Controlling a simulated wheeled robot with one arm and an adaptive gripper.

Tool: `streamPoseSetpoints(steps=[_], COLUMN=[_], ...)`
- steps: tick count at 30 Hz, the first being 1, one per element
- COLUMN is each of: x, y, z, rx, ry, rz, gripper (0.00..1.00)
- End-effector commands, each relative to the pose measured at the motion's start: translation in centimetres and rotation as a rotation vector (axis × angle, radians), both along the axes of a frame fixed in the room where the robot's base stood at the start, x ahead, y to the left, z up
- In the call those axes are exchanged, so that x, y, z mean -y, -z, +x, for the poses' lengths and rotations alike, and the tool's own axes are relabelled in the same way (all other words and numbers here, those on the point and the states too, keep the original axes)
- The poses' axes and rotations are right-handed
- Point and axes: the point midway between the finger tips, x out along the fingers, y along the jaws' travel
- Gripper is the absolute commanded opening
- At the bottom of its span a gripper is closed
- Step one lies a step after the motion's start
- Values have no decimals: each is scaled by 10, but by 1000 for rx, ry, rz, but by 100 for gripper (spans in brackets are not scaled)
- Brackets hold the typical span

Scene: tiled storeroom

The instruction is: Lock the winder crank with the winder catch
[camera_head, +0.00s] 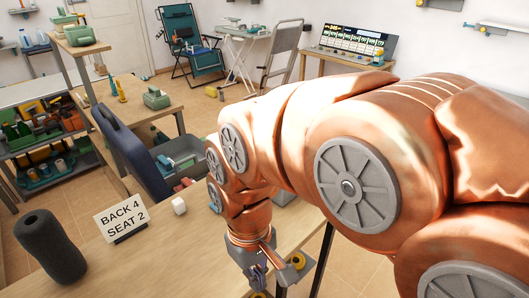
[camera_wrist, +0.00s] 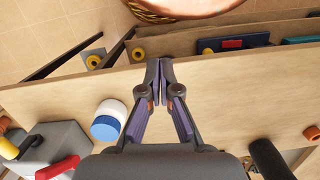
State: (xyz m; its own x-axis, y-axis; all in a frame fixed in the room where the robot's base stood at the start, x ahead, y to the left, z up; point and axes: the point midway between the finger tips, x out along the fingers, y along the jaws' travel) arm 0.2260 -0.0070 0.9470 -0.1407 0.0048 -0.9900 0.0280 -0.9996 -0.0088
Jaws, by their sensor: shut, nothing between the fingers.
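My gripper (camera_wrist: 160,66) is shut and empty in the wrist view, its purple fingertips together over the edge of the wooden table. A grey block (camera_wrist: 60,150) at the lower left, cut off by the frame, carries a yellow-tipped dark lever (camera_wrist: 12,147) and a red bar (camera_wrist: 58,168). These may be the winder, its crank and its catch, but I cannot tell which part is which. My gripper is to the right of the block and apart from it. In the head view, my gripper (camera_head: 258,276) is at the lower middle, partly hidden by my wrist.
A blue-and-white round piece (camera_wrist: 108,121) lies between block and gripper. Yellow round pieces on grey plates (camera_wrist: 94,59) are near the table edge.

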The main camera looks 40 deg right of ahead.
Motion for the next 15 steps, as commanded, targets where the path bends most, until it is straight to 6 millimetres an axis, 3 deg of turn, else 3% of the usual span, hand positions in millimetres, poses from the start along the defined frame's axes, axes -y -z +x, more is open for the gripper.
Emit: streamPoseSetpoints(steps=[3,15], x=[10,67], y=[-29,-96], z=[34,139], rx=[15,68], ry=[-16,-75], rz=[8,23], gripper=[0,0])
